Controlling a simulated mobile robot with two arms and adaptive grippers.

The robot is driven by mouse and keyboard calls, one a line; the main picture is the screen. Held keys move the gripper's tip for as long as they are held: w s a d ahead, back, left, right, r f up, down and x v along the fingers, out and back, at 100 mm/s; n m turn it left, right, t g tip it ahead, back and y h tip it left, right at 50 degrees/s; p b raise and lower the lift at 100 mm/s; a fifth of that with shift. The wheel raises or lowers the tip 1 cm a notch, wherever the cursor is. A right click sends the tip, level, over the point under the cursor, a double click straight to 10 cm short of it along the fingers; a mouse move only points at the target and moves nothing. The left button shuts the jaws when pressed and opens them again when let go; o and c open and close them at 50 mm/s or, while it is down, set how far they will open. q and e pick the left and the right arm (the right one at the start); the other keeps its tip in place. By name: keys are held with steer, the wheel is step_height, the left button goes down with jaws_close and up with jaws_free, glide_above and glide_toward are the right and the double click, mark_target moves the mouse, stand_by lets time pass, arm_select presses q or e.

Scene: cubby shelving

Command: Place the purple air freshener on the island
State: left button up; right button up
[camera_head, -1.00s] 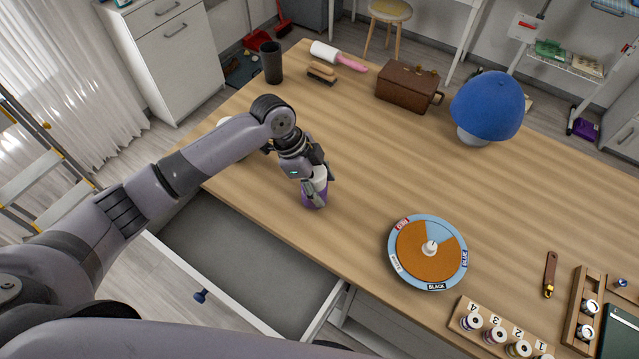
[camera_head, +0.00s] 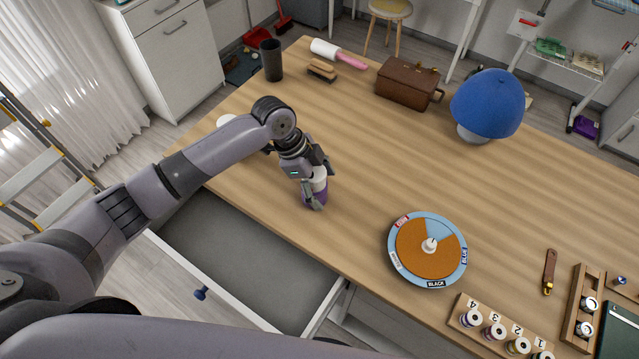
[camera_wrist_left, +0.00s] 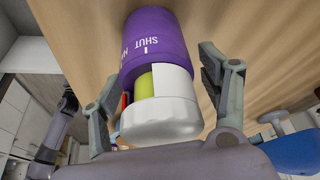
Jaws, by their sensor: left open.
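The purple air freshener (camera_head: 315,190), with a white top, stands on the wooden island (camera_head: 380,190) near its front edge. In the left wrist view the purple air freshener (camera_wrist_left: 150,45) shows purple lettering-bearing body, a white cap and a green part in a side opening. My left gripper (camera_head: 316,186) is open around it, with a finger on either side; in the left wrist view the left gripper (camera_wrist_left: 160,95) shows gaps between both fingers and the body. My right gripper is not in view.
An open drawer (camera_head: 245,255) lies below the front edge. A round colour dial (camera_head: 428,262) is to the right. A brown case (camera_head: 407,84), a blue-shaded lamp (camera_head: 487,103) and a dark cup (camera_head: 271,60) stand farther back. The middle of the island is clear.

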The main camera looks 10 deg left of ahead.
arm_select(q)
steer(key=shift+a+r, duration=0.1)
steer(key=shift+r, duration=0.2)
steer(key=b+v, duration=0.2)
steer(key=v, duration=0.8)
steer(key=shift+a+r, duration=0.15)
steer(key=shift+r, duration=0.05)
steer(key=shift+a+r, duration=0.2)
steer(key=shift+r, duration=0.35)
